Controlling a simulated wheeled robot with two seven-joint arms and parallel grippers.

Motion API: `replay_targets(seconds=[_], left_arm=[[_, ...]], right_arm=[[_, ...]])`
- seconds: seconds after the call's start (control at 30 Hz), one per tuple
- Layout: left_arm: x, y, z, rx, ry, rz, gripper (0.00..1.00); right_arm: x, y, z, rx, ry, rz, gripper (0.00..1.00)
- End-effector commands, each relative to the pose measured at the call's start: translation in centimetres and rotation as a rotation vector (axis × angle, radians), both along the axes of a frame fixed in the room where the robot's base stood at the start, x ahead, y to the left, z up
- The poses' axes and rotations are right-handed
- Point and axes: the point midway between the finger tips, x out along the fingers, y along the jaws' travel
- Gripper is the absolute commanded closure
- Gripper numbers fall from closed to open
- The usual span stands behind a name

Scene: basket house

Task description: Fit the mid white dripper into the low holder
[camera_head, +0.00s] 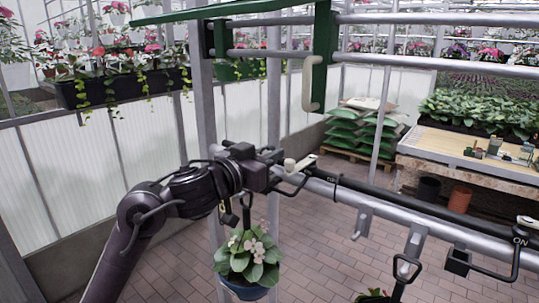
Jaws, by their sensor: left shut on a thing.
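My left arm comes in from the left, and its dark gripper (279,176) is at the left end of the long grey pipe. It is shut at a small white piece (290,165), which looks like the white dripper; the fingers hide part of it. A pale flat part lies just right of it, over the pipe. Grey clip-like brackets hang under the pipe, one left (362,222) and one right (414,240). I cannot tell which part is the low holder. My right gripper is not in view.
A potted plant with pale flowers (240,255) hangs below my left gripper. The grey pipe (440,229) carries a black hose and crosses to the right. A green upright with a cream hook (309,90) stands above. A wooden bench (440,147) is behind; brick floor lies below.

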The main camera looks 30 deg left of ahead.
Motion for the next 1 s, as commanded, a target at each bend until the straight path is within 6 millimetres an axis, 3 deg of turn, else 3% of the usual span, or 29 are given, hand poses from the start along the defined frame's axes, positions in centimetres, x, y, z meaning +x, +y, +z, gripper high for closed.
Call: replay_targets(seconds=[0.7,0.97,1.0], left_arm=[[0.0,0.0,-2.9,-0.001,0.000,0.000,1.00],[0.0,0.0,-2.9,0.000,0.000,0.000,1.00],[0.0,0.0,-2.9,0.000,0.000,0.000,0.87]], right_arm=[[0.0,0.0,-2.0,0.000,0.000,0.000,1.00],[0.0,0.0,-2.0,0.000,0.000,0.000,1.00],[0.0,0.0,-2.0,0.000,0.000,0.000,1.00]])
